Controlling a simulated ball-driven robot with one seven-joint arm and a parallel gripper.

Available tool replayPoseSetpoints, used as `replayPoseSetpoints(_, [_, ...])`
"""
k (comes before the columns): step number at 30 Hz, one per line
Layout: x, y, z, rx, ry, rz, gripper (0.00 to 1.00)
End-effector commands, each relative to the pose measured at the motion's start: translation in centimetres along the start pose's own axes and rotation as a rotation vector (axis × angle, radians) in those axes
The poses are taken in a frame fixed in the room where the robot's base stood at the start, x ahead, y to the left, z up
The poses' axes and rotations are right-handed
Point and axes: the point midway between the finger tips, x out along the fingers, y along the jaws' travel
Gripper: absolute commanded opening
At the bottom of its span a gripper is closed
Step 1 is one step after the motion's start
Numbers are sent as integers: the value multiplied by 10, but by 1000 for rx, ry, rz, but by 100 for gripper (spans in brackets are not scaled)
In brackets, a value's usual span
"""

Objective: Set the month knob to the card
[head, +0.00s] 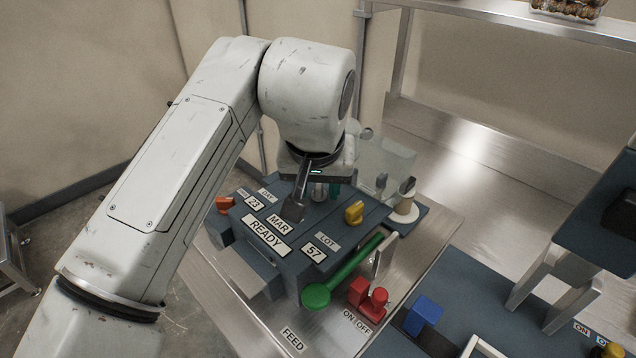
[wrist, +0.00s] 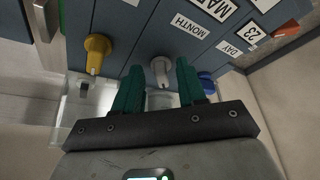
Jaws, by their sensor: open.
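The month knob (wrist: 160,70) is pale grey and sits below the MONTH label (wrist: 190,26) in the wrist view. My gripper (wrist: 159,74) is open, with its teal fingers on either side of the knob and a visible gap to each. In the head view my gripper (head: 325,191) is over the blue-grey machine, whose month window (head: 279,225) reads MAR. The day window (head: 255,203) reads 23 and the lot window (head: 314,252) reads 57. The knob is mostly hidden by my gripper there. I cannot make out a card naming a month.
A clear panel (head: 392,160) stands behind. A green lever (head: 317,295) and red switch (head: 368,299) are in front. Bare metal bench (head: 480,180) lies to the right.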

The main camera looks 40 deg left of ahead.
Motion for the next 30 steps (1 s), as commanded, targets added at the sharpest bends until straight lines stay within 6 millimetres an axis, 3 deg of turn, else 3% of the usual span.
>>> replayPoseSetpoints(6, [0, 0, 0, 0, 0, 0, 40])
replayPoseSetpoints(19, [0, 0, 0, 0, 0, 0, 0])
replayPoseSetpoints(30, [-2, 1, -1, -14, 1, -6, 0])
